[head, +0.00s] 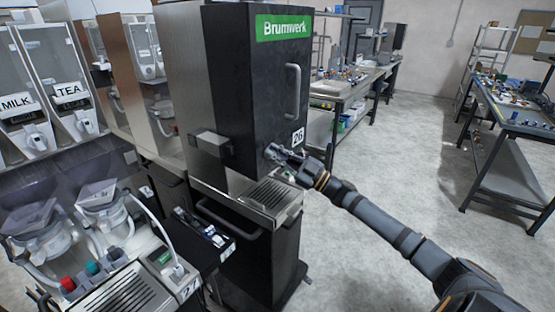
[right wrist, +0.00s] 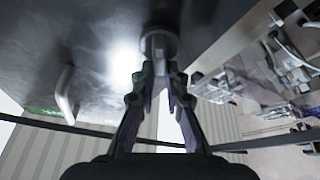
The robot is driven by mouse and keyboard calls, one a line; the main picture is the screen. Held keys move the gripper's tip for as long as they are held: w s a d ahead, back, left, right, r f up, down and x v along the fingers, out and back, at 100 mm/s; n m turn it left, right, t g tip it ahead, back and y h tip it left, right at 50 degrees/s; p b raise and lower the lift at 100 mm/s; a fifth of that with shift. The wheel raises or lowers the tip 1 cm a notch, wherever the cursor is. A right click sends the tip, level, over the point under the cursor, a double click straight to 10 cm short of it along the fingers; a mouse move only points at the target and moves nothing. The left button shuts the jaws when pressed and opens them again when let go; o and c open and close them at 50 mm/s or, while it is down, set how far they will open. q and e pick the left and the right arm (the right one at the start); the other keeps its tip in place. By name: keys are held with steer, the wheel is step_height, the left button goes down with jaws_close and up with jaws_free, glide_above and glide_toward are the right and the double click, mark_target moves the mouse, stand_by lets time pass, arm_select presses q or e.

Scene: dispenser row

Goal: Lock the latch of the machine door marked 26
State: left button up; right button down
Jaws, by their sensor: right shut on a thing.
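The machine door (head: 245,90) marked 26 is a dark panel and looks closed. Its white 26 label (head: 298,136) sits near the lower right edge, with a light handle (head: 293,92) above it. My right gripper (head: 273,153) is at the lower part of the door, beside the label. In the right wrist view, the gripper (right wrist: 160,72) is shut on the latch (right wrist: 158,42), a round grey knob on the door face. In the head view the gripper mostly hides the latch, so its turn cannot be told. My left gripper is not in view.
A drip tray (head: 268,197) juts out below the door. A machine marked 27 (head: 188,290) with cups stands at the lower left, and MILK and TEA dispensers (head: 70,92) behind it. A workbench (head: 515,120) stands at the right. The floor (head: 410,160) between is clear.

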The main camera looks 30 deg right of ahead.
steer(key=n+g+b, duration=0.1)
steer(key=n, duration=0.1)
steer(key=f+n+y+b, duration=0.1)
steer(key=n, duration=0.2)
steer(key=shift+f+g, duration=0.2)
steer(key=shift+g, duration=0.2)
steer(key=n+g+b, duration=0.1)
steer(key=n, duration=0.2)
steer(key=shift+a+b, duration=0.1)
steer(key=shift+b, duration=0.2)
steer(key=n+g+b, duration=0.1)
steer(key=n, duration=0.2)
steer(key=shift+a+n+g+y, duration=0.1)
steer(key=shift+n+g+y, duration=0.2)
steer(key=shift+n+g, duration=0.1)
steer(key=shift+r+n+g, duration=0.1)
steer(key=shift+n+g, duration=0.2)
steer(key=shift+n, duration=1.1)
steer(key=shift+h, duration=0.4)
steer(key=c, duration=1.4)
jaws_free()
steer(key=shift+s+r, duration=0.1)
steer(key=shift+d+f, duration=0.25)
steer(key=shift+r, duration=0.1)
